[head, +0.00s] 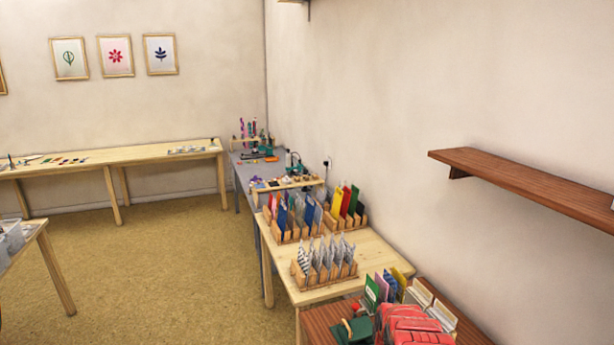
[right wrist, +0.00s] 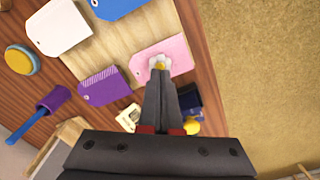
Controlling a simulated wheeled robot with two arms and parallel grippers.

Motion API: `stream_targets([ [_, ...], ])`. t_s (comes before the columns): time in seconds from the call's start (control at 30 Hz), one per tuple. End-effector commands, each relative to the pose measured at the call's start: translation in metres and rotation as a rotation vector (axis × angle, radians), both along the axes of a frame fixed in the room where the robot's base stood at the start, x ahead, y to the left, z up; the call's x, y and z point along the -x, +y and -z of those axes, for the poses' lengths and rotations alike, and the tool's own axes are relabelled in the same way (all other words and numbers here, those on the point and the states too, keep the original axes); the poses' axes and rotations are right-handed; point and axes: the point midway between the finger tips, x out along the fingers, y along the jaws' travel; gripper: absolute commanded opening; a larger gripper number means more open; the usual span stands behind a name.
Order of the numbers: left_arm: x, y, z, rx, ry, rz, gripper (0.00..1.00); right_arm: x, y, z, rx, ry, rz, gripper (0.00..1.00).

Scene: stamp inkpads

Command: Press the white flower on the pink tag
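In the right wrist view, the pink tag (right wrist: 179,51) lies on a light wooden board. A small white flower (right wrist: 159,62) with a yellow middle is over the tag's lower left part, right at the fingertips of my right gripper (right wrist: 158,71). The gripper's two dark fingers are together, pointing down at the tag, and partly cover the flower. I cannot tell whether they pinch the flower or only touch it. The head view shows neither the tag nor my grippers; my left gripper is in no view.
Beside the pink tag lie a purple tag (right wrist: 104,87), a white tag (right wrist: 57,27) and a blue tag (right wrist: 116,6). A round yellow pad (right wrist: 20,59) and a blue-handled purple tool (right wrist: 42,111) lie left. The head view shows tag racks (head: 322,265) and a wall shelf (head: 530,181).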

Motion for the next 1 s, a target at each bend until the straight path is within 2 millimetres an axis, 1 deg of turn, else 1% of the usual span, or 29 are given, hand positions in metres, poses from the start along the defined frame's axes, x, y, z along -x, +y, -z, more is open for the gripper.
stream_targets([
  [1.0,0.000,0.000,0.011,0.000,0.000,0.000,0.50,0.000,0.000,0.016,0.000,0.000,0.000,0.00],
])
